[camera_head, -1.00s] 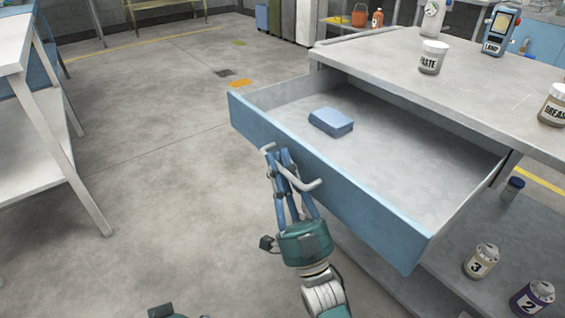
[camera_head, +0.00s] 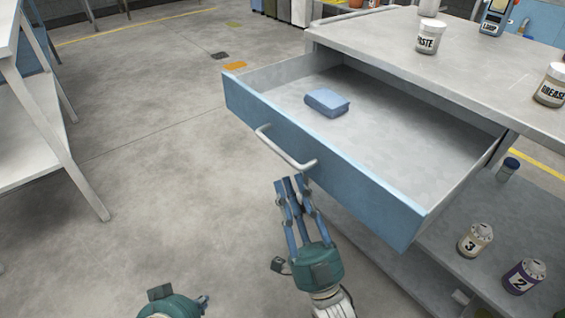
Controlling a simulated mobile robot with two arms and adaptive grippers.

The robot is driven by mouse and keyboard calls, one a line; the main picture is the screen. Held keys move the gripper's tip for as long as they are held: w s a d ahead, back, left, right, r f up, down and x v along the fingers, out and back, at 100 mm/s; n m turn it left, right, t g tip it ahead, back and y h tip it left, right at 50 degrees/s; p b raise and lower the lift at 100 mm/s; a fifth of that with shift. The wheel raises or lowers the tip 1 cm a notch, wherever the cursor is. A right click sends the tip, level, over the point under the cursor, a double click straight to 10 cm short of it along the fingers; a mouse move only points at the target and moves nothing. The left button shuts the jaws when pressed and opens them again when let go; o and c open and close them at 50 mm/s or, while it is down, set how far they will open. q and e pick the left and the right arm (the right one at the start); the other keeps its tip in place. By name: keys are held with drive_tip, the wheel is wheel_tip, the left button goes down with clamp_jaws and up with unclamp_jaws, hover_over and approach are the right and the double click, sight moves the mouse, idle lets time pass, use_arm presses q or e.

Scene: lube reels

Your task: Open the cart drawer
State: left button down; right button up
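The cart drawer (camera_head: 385,205) has a blue front and a grey inside, and it stands pulled well out of the cart (camera_head: 400,45). A blue block-like item (camera_head: 327,103) lies inside it toward the back left. The pale bar handle (camera_head: 284,148) on the drawer front is free of any gripper. My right gripper (camera_head: 290,181) is just below and in front of the handle, apart from it. Its blue fingers are seen nearly edge-on, with a narrow gap between them and nothing held. My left gripper (camera_head: 203,302) shows only partly at the bottom edge; its fingers are mostly hidden.
Paste (camera_head: 430,38) and grease (camera_head: 551,86) jars stand on the cart top. Bottles marked 3 (camera_head: 475,240) and 2 (camera_head: 523,276) stand on the lower shelf (camera_head: 415,275). A pale table (camera_head: 45,130) is at the left. The floor between is clear.

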drive_tip(key=shift+v, duration=1.55)
drive_tip(key=shift+w, duration=0.1)
